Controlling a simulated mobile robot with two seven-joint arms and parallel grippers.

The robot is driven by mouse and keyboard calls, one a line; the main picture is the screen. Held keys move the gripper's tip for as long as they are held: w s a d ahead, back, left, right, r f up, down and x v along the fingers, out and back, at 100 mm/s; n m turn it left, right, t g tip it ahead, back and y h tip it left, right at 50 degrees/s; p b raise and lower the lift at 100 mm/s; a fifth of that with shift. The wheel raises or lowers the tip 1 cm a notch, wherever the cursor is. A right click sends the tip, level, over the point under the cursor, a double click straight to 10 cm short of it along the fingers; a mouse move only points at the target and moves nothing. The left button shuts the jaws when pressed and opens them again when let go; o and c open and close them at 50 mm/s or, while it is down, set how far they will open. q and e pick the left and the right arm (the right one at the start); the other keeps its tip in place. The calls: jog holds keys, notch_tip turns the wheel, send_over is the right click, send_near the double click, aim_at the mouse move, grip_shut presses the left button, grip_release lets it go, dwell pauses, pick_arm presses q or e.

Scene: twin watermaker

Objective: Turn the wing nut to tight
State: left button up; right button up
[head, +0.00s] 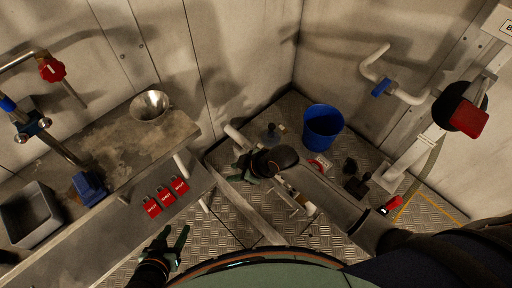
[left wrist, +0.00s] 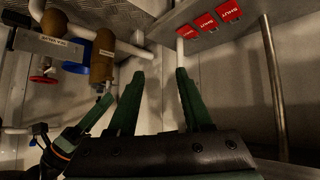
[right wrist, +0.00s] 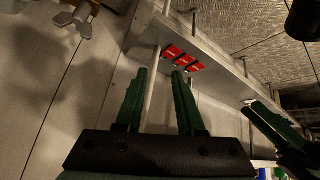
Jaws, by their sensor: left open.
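A wing nut (right wrist: 74,22) with pale grey wings on a brown fitting shows at the top left of the right wrist view. It stands apart from my right gripper (right wrist: 160,80), whose two green fingers are spread with nothing between them. That gripper shows in the head view (head: 242,164) near the pipework low in the corner. My left gripper (head: 178,238) is open and empty in front of the bench; its spread fingers also show in the left wrist view (left wrist: 157,78). I cannot make out the wing nut clearly in the head view.
A bench (head: 120,215) with red tags (head: 165,195) runs along the left. A metal bowl (head: 150,106) and a grey bin (head: 32,214) sit at the left. A blue bucket (head: 322,127) stands in the corner. Pipes with brown fittings (left wrist: 103,55) crowd the left wrist view's upper left.

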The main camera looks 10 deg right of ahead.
jog(key=w+n+g+h+b, duration=0.1)
jog(key=w+n+g+b, duration=0.1)
jog(key=w+n+b, duration=0.15)
notch_tip(320, 180, up, 7)
jog(key=n+g+h+b, duration=0.3)
jog(key=n+h+b, duration=0.2)
jog(key=n, duration=0.3)
send_over(256, 144)
pick_arm(q)
notch_tip(256, 144, down, 9)
jog(key=b, duration=0.3)
pick_arm(e)
notch_tip(256, 144, down, 9)
jog(key=shift+w+d+r, duration=0.1)
notch_tip(256, 144, down, 2)
jog(key=shift+f, duration=0.1)
pick_arm(q)
jog(key=shift+m+t+h, duration=0.3)
jog(key=shift+t, duration=0.6)
jog(key=shift+w+d+r, duration=0.15)
jog(key=shift+w+r, duration=0.8)
jog(key=shift+r, duration=0.05)
jog(key=shift+w+d+r, duration=0.15)
jog(key=shift+w+r, duration=0.8)
pick_arm(e)
jog(key=shift+f, duration=0.25)
grip_shut()
